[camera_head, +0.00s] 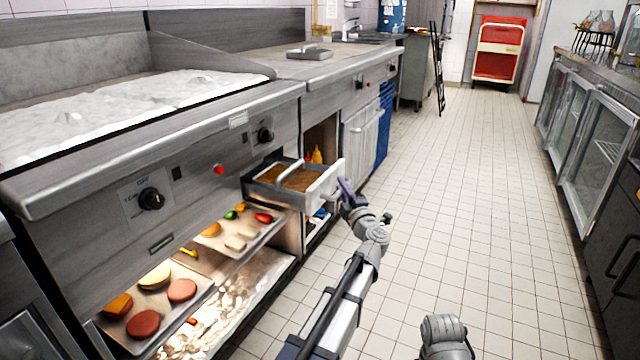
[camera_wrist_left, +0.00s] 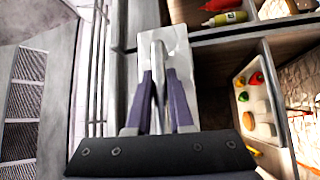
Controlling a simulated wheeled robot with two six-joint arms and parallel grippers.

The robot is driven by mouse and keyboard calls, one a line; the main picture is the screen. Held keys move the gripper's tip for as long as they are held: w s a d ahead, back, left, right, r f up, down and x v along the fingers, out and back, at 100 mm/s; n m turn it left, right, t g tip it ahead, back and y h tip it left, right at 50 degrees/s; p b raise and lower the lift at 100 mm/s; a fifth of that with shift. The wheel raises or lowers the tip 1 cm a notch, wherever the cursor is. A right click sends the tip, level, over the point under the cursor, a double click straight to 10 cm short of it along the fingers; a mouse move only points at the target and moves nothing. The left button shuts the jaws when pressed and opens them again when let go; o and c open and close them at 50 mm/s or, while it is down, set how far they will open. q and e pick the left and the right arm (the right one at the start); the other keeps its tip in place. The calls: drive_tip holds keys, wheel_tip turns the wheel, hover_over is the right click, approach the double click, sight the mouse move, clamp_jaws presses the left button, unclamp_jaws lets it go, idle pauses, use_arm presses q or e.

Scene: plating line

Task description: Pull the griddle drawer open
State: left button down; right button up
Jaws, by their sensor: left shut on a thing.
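The griddle drawer (camera_head: 322,188) sticks out from the front of the griddle unit, below its knobs, in the head view. Its open top shows a brown inside and a metal bar across it. My left gripper (camera_head: 344,190) is at the drawer's front face. In the left wrist view, its two purple fingers (camera_wrist_left: 160,100) are closed on the upright-looking metal handle (camera_wrist_left: 158,75) in front of the drawer's pale front panel (camera_wrist_left: 178,50). My right gripper does not show.
Below the drawer are trays with food (camera_head: 240,240) on open shelves. Red and yellow bottles (camera_head: 317,155) stand in a cubby beside it. The tiled floor (camera_head: 480,190) is clear. Glass-fronted cabinets (camera_head: 595,135) line the right side.

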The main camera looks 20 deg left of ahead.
use_arm(q)
drive_tip(key=d, duration=0.7)
drive_tip(key=shift+s+d, duration=0.15)
drive_tip(key=shift+s, duration=0.15)
drive_tip(key=c, duration=0.8)
unclamp_jaws()
drive_tip(key=b+v, duration=0.1)
drive_tip(key=v, duration=0.6)
drive_tip(key=shift+s+d+f, duration=0.15)
drive_tip(key=shift+s+d, duration=0.1)
drive_tip(key=shift+s, duration=0.05)
